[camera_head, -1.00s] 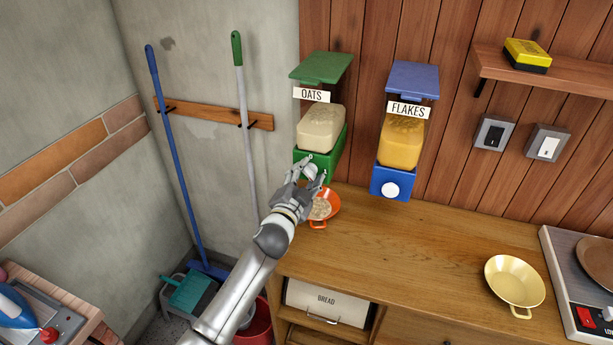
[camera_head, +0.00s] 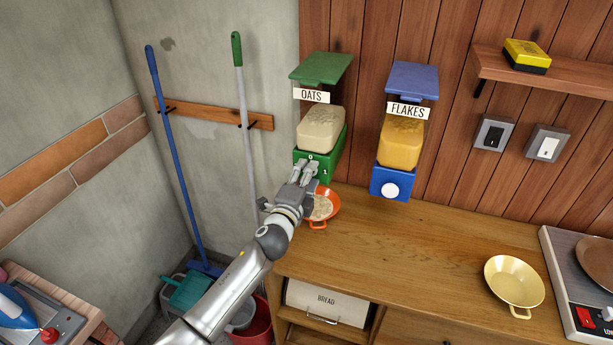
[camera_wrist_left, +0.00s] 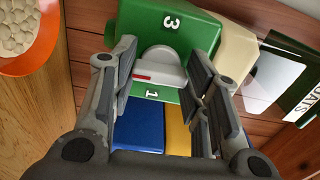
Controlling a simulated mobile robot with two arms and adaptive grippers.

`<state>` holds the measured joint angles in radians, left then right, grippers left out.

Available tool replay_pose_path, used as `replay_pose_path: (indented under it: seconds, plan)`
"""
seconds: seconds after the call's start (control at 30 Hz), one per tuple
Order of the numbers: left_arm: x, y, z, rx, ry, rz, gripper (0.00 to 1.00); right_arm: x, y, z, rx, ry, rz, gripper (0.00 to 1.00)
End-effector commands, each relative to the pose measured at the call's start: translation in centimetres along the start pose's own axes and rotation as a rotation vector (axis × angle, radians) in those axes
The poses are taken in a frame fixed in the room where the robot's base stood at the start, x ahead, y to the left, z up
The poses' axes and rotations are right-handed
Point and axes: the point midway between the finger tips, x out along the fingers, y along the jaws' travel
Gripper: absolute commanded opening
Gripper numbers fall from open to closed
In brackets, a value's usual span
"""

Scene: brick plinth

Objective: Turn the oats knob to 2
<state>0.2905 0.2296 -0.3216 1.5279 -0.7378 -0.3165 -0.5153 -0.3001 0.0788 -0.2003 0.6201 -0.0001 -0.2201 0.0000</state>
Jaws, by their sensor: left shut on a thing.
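The green oats dispenser (camera_head: 328,146) hangs on the wood wall, holding pale oats under an OATS label (camera_head: 311,95). My left gripper (camera_head: 303,170) is at its front and hides the knob in the head view. In the left wrist view the grey-white oats knob (camera_wrist_left: 163,66) sits between the two fingers of my left gripper (camera_wrist_left: 165,78), which is shut on it. A red mark is on the knob's left part, away from the OATS label. A 3 shows above the knob and a 1 below it. I see no 2. My right gripper is not in view.
An orange pan (camera_head: 326,208) with oats stands on the counter (camera_head: 410,245) just below the dispenser. The blue flakes dispenser (camera_head: 391,181) hangs to the right. A brass pan (camera_head: 514,281) stands farther right; the counter between is clear.

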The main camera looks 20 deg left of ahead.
Motion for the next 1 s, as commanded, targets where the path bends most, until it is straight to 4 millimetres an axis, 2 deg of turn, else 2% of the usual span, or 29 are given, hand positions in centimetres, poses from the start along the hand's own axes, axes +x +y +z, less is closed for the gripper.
replay_pose_path:
  seconds: [0.57,0.6,0.73,0.77,1.0]
  plan:
    - [-0.03,0.15,-0.01,0.035,0.000,0.003,0.19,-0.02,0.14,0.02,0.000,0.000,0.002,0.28]
    - [-0.03,0.15,0.00,0.035,0.000,0.003,0.45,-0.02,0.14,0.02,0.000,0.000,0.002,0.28]
    - [-0.02,0.12,-0.01,0.035,0.000,0.002,0.62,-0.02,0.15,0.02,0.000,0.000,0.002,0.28]
    - [-0.02,0.11,-0.01,0.034,0.000,0.002,0.64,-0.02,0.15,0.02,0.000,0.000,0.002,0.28]
    - [-0.01,0.03,-0.01,0.034,0.000,0.001,0.64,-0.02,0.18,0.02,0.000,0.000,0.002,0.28]
